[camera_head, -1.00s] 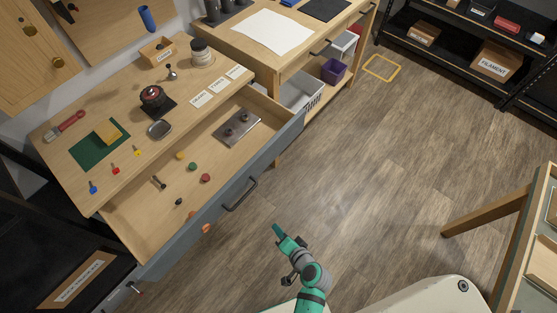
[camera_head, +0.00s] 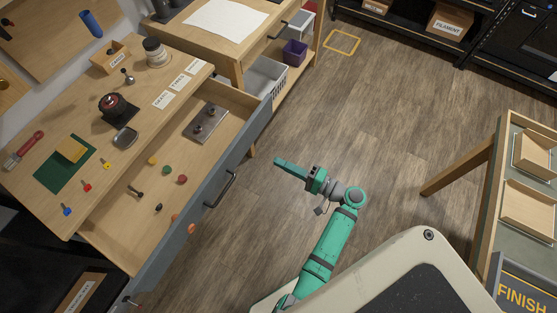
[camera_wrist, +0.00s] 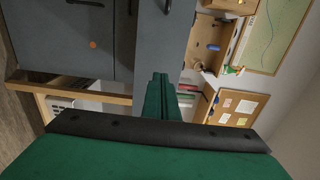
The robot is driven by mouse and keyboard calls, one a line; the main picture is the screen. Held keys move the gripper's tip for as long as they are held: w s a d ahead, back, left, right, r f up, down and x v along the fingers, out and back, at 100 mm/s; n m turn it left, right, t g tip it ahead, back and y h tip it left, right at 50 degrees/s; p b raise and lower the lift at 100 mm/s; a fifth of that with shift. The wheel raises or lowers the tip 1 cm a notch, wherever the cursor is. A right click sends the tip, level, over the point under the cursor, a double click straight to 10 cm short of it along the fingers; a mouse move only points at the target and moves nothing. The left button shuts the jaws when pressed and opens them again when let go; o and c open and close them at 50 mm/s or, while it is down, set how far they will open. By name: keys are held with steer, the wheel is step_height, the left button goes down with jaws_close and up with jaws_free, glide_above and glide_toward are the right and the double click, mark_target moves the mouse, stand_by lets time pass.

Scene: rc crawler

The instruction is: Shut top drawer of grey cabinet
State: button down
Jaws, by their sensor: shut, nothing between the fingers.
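The grey cabinet's top drawer (camera_head: 200,208) stands pulled out, with a grey-blue front and a black bar handle (camera_head: 220,189). Inside it lie a metal plate with knobs (camera_head: 206,122) and several small coloured pieces. My gripper (camera_head: 277,161) is to the right of the drawer front, over the floor, apart from it. Its green fingers are shut and empty. In the wrist view the shut fingers (camera_wrist: 160,78) point toward a grey panel, and a black handle shows at the top.
The wooden worktop (camera_head: 75,125) behind the drawer holds a red-black device (camera_head: 115,106), a green mat (camera_head: 52,178) and cards. A second bench with a white basket (camera_head: 266,78) stands beyond. Open floor (camera_head: 370,120) lies right of the drawer. A table (camera_head: 490,200) stands at the right.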

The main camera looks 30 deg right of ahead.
mark_target(244, 145)
steer(key=x, duration=1.1)
steer(key=shift+w+a, duration=0.2)
steer(key=shift+w, duration=0.1)
